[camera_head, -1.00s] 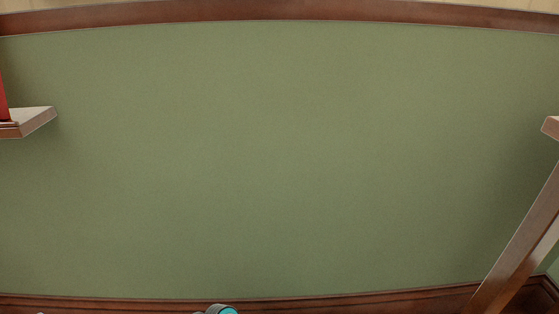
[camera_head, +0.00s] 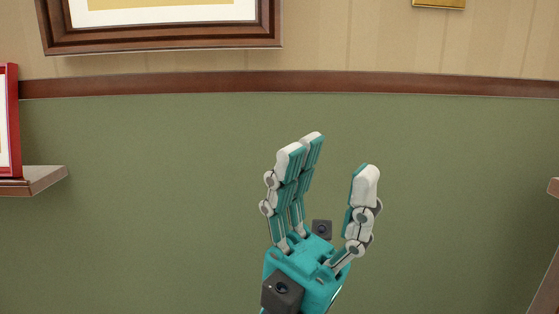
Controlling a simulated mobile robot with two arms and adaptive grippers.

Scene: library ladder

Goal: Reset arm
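A shelf end (camera_head: 45,180) with a red-framed picture (camera_head: 13,120) on it juts in at the left. A wooden piece (camera_head: 545,285) shows at the lower right edge. A dark picture frame (camera_head: 160,45) hangs above the brown rail (camera_head: 200,83).

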